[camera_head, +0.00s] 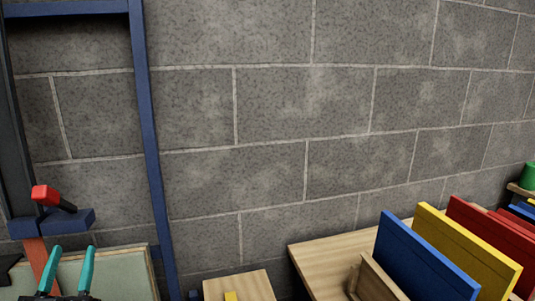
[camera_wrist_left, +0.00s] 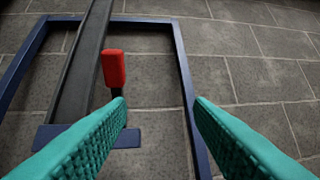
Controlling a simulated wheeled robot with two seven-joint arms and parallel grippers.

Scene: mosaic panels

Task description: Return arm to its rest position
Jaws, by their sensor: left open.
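My left gripper (camera_head: 66,271) shows at the bottom left of the head view, its two teal fingers apart with nothing between them. In the left wrist view the gripper (camera_wrist_left: 160,108) is also open and empty, its textured fingers reaching in from both lower corners. Beyond the fingers are the grey block wall and a blue frame. A red-tipped lever (camera_wrist_left: 114,70) stands behind the left finger in that view, and it also shows above the gripper in the head view (camera_head: 45,195). My right gripper is in neither view.
A blue metal frame (camera_head: 151,130) stands against the block wall at the left. A pale green panel (camera_head: 120,272) with a wooden edge is beside the gripper. At the lower right, blue (camera_head: 420,262), yellow (camera_head: 465,250) and red (camera_head: 490,230) panels stand at a wooden surface (camera_head: 325,262).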

